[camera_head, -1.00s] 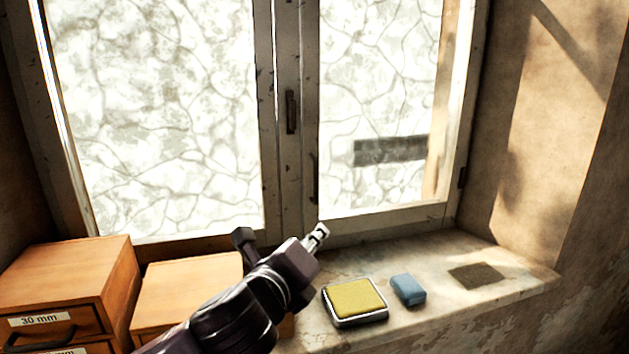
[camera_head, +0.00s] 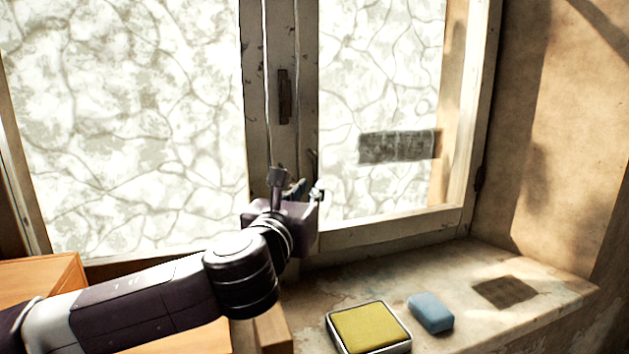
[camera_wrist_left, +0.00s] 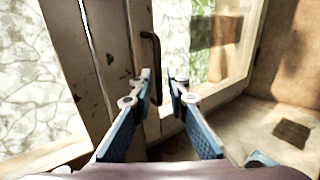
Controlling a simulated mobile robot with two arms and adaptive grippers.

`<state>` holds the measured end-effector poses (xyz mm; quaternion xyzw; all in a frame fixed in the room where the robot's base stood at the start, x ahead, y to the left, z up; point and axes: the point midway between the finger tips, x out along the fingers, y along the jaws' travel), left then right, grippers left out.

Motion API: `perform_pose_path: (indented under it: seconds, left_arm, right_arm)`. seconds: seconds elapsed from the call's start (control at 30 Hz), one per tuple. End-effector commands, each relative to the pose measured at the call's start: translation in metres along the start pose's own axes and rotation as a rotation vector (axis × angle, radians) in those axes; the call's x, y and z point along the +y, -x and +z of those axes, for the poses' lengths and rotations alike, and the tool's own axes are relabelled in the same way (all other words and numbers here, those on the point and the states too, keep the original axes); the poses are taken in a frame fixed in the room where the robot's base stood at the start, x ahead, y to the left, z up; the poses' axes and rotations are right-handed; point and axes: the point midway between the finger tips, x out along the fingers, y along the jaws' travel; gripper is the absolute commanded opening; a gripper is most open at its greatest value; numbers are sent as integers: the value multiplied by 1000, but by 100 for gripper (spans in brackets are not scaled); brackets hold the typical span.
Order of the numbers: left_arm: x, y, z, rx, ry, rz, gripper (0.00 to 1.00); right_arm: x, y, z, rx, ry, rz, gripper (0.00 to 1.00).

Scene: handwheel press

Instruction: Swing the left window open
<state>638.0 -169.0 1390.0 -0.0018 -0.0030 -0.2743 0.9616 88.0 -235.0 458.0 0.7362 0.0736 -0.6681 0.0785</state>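The left window (camera_head: 120,120) is a tall cracked-looking pane in a worn frame, and it looks closed against the right window (camera_head: 380,90). A dark upright fitting (camera_head: 284,97) sits on the middle stile. A dark bar handle (camera_wrist_left: 153,55) shows in the wrist view beside the right pane; its upper end also shows in the head view (camera_head: 313,160). My left gripper (camera_head: 300,188) is in front of the lower middle stile. In the wrist view its fingers (camera_wrist_left: 160,78) are apart, with the handle's lower part in line with the gap. I cannot tell if they touch it. My right gripper is not in view.
On the stone sill (camera_head: 470,325) lie a yellow pad in a metal tin (camera_head: 370,328) and a blue block (camera_head: 431,312). Wooden drawer boxes (camera_head: 40,280) stand at lower left, below the left window. The right part of the sill is mostly clear.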

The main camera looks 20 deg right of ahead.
Motion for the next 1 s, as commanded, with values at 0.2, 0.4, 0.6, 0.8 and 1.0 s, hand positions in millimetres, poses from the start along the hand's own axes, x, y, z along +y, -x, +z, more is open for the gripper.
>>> perform_pose_path:
  seconds: [0.2, 0.4, 0.6, 0.8, 1.0]
  left_arm:
    - [0, -31, 1, 4, 1, 2, 15]
    - [0, -50, 0, 2, 2, 1, 15]
    - [1, -56, -1, 3, 2, 2, 15]
    - [1, -56, -2, 3, 2, 1, 15]
    - [1, -56, -2, 2, 2, 2, 0]
  right_arm:
    - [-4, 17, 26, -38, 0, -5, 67]
    - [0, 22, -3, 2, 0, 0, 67]
    - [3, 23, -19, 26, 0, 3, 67]
    - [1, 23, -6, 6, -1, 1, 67]
    - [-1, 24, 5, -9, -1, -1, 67]
